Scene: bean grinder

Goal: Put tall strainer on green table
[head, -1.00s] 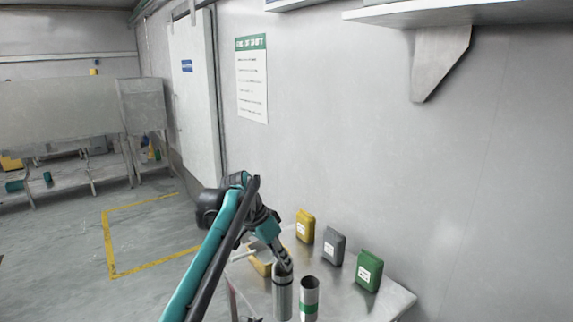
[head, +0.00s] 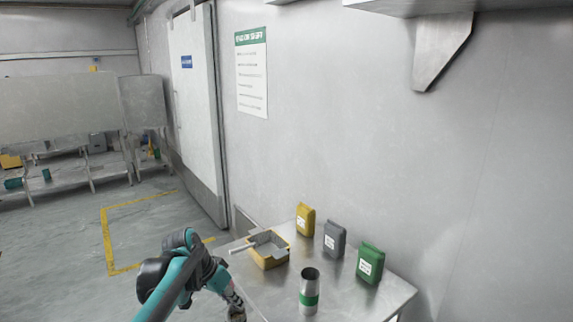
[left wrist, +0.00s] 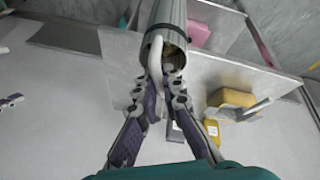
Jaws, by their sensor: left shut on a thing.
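My left gripper (head: 236,312) is at the bottom edge of the head view, just off the near left side of the metal table. The left wrist view shows its fingers (left wrist: 160,88) shut on the pale handle of a tall metal cylinder (left wrist: 172,18), which looks like the tall strainer. It has a dark band and an open round end. The rest of the cylinder is cut off by that view's top edge, and the head view does not show it. I see no green table in these frames. My right gripper is not in view.
The metal table (head: 345,303) holds a metal cup with a green band (head: 310,290), a yellow open box (head: 268,258) and yellow (head: 305,220), grey (head: 334,240) and green (head: 370,263) packs by the wall. Floor (head: 80,260) at left is open.

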